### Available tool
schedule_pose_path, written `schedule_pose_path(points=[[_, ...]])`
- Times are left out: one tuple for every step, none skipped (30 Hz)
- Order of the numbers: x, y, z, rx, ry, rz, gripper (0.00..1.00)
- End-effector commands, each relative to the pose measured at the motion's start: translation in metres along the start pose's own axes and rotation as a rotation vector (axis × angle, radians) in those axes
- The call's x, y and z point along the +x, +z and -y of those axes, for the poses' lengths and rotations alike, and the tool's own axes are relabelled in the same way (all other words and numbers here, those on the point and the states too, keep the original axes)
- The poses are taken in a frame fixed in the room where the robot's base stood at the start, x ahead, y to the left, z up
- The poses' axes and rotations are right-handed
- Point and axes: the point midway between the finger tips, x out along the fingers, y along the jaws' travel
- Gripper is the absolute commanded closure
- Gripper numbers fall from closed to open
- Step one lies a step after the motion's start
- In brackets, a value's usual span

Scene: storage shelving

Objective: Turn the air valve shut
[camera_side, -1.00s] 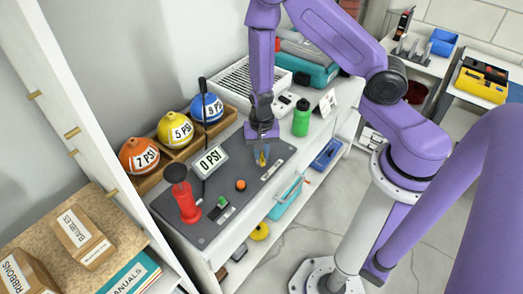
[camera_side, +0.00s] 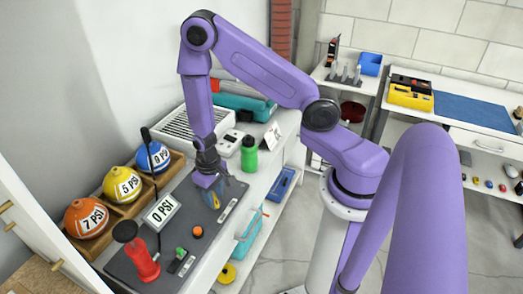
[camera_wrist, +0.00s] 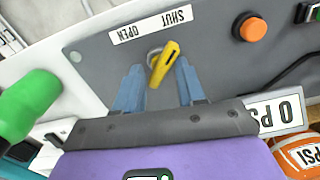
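The air valve's yellow handle (camera_wrist: 165,62) sits on a grey panel (camera_wrist: 222,70), below a white label (camera_wrist: 150,25) with OPEN on the left and SHUT on the right, printed upside down in the wrist view. The handle lies slanted, its upper end leaning right. My gripper (camera_wrist: 159,66) has its two blue fingers apart, one on each side of the handle, with gaps showing. In the side view my gripper (camera_side: 213,190) points down at the panel, and the yellow handle (camera_side: 209,199) is partly hidden by the fingers. A display (camera_side: 162,211) reads 0 PSI.
An orange button (camera_side: 197,231), a green switch (camera_side: 180,253) and a red pump (camera_side: 142,262) stand on the panel. A green bottle (camera_side: 249,153) stands behind my gripper. Labelled balls, including a yellow one (camera_side: 122,185), fill a wooden rack at the left.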

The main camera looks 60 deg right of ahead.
Motion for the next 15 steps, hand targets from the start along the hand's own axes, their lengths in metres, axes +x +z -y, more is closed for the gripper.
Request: schedule_pose_path(points=[[0.0000,0.0002,0.0000,-0.061,0.000,0.001,0.61],[0.0000,0.0002,-0.0001,-0.100,0.000,0.001,0.61],[0.0000,0.0002,-0.0001,-0.149,0.000,0.001,0.61],[0.0000,0.0003,-0.0001,-0.186,0.000,0.001,0.61],[0.0000,0.0003,-0.0001,-0.223,0.000,0.001,0.61],[0.0000,0.0003,-0.0001,-0.272,0.000,0.001,0.61],[0.0000,0.0003,-0.0001,-0.307,0.000,0.001,0.61],[0.0000,0.0004,-0.0002,-0.341,0.000,0.001,0.61],[0.0000,0.0004,-0.0002,-0.389,0.000,0.001,0.61],[0.0000,0.0004,-0.0002,-0.423,0.000,0.001,0.61],[0.0000,0.0004,-0.0002,-0.457,0.000,0.001,0.61],[0.0000,0.0004,-0.0002,-0.501,0.000,0.001,0.61],[0.0001,0.0004,-0.0002,-0.534,0.000,0.001,0.61],[0.0001,0.0004,-0.0002,-0.567,0.000,0.001,0.61],[0.0001,0.0004,-0.0002,-0.609,0.000,0.001,0.61]])
